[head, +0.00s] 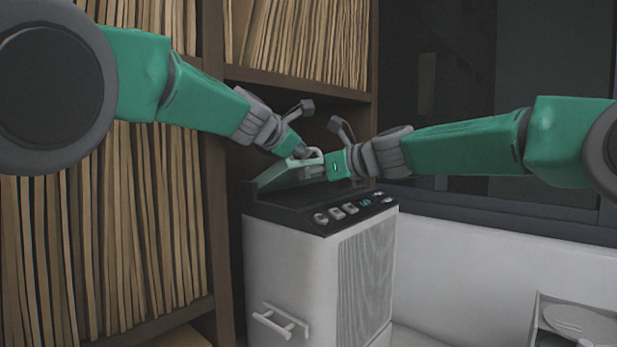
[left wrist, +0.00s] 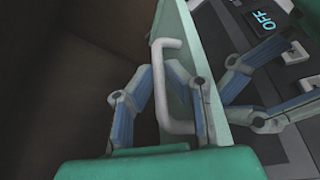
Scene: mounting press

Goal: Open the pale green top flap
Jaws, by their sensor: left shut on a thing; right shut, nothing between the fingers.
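The pale green top flap (head: 282,178) sits on top of a white press with a dark top panel. It stands tilted up from the panel, partly raised. Its pale handle (head: 318,156) is a bent bar, which also shows in the left wrist view (left wrist: 159,75). My left gripper (head: 302,153) is shut on the handle; in the left wrist view its fingers (left wrist: 160,100) lie on either side of the bar. My right gripper (head: 328,168) is shut and empty, close beside the flap on the right. The two grippers partly hide the flap and handle.
The press's dark panel (head: 300,212) has several buttons and a lit display reading OFF (left wrist: 264,20). A drawer-like handle (head: 279,321) is on the white front. Shelves of files (head: 100,230) stand close behind and left. A tray with a dish (head: 580,322) is at lower right.

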